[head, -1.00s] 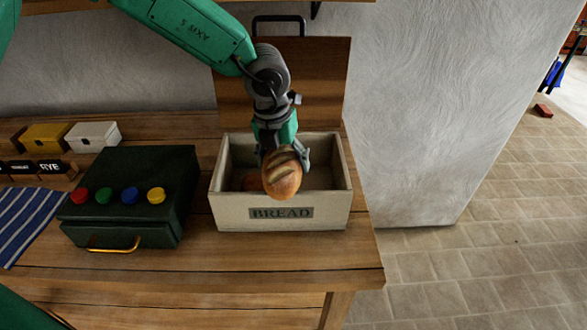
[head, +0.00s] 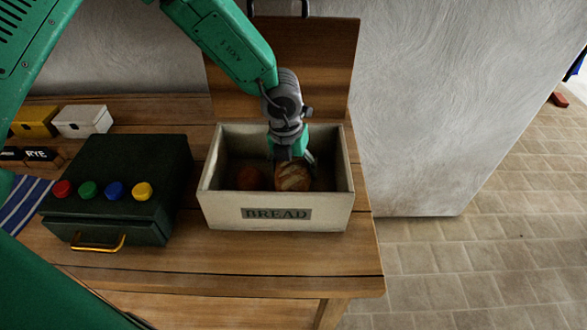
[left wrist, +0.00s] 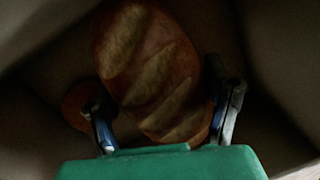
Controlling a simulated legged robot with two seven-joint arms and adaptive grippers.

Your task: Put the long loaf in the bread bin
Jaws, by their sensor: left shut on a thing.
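The long loaf (head: 293,178), brown with pale slashes across its crust, is down inside the bread bin (head: 276,217), a cream box labelled BREAD with its wooden lid (head: 283,65) standing open behind it. My left gripper (head: 295,163) reaches into the bin from above and is shut on the loaf. In the left wrist view the loaf (left wrist: 150,75) lies between the two fingers (left wrist: 165,115). A second, reddish-brown round item (head: 250,178) lies in the bin left of the loaf. Whether the loaf touches the floor of the bin is hidden. My right gripper is not in view.
A dark green box (head: 120,180) with several coloured knobs and a brass handle stands left of the bin. Yellow (head: 35,121) and white (head: 83,121) small boxes and a striped cloth (head: 22,200) lie farther left. The counter's right edge is close to the bin.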

